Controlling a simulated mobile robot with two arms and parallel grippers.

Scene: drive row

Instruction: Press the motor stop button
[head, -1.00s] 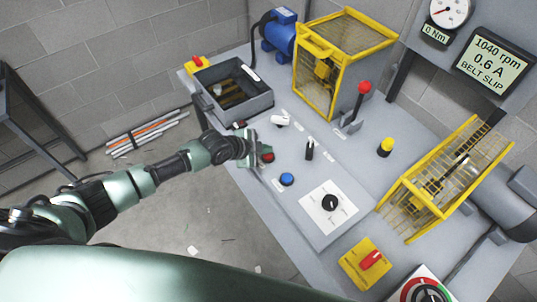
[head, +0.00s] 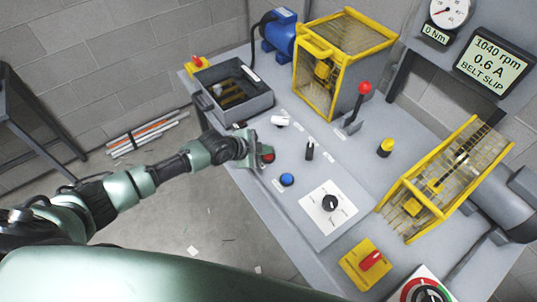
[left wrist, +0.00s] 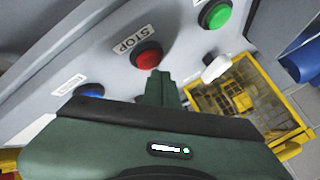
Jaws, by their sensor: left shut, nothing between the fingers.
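The motor stop button is a red round button (left wrist: 147,56) in a dark collar beside a STOP label (left wrist: 131,40) on the grey panel, in the left wrist view. It also shows in the head view (head: 268,157), right by my gripper. My left gripper (head: 262,155) is shut and empty. In the left wrist view its fingertips (left wrist: 161,76) are just beside the red button's lower edge; I cannot tell whether they touch it. My right gripper is not in view.
A blue button (head: 287,180), a black switch (head: 309,150) and a white-plated dial (head: 330,203) are on the same panel. A green button (left wrist: 217,15) shows in the wrist view. A display (head: 488,64) reads BELT SLIP. Yellow guard cages (head: 345,50) stand behind.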

